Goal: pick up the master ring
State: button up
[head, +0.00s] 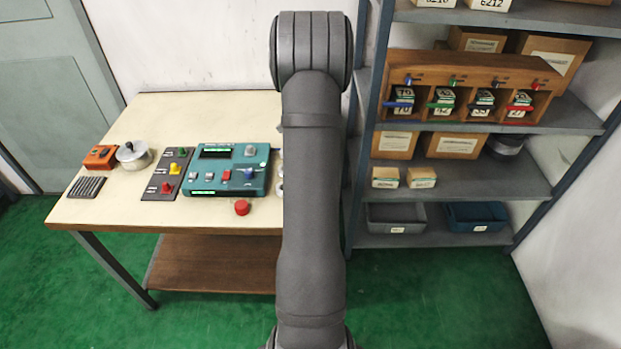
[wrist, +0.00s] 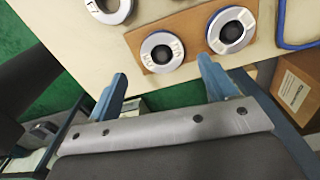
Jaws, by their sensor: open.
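In the wrist view my gripper (wrist: 162,72) is open, with two blue fingers apart and nothing between their tips. Just beyond the tips, a brown board (wrist: 192,22) carries two pale metal rings with dark centres. One ring (wrist: 176,46) is at the left, in front of the gap between the fingers. The other ring (wrist: 213,32), larger in view and blue-edged, is at the right beyond the right fingertip. A third ring (wrist: 101,18) lies off the board, cut by the top edge. Ring markings are too small to read, so I cannot tell which is the master ring.
In the head view the table (head: 122,210) holds a teal instrument (head: 215,182), a switch panel (head: 155,190), a metal pot (head: 134,160) and a red button (head: 241,208). My arm hides its right part. A loaded shelf (head: 460,180) stands at the right.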

jog(key=f, duration=0.4)
jog(key=shift+w, duration=0.2)
jog(key=c, duration=1.2)
jog(key=shift+c, duration=0.2)
jog(key=shift+r, duration=0.1)
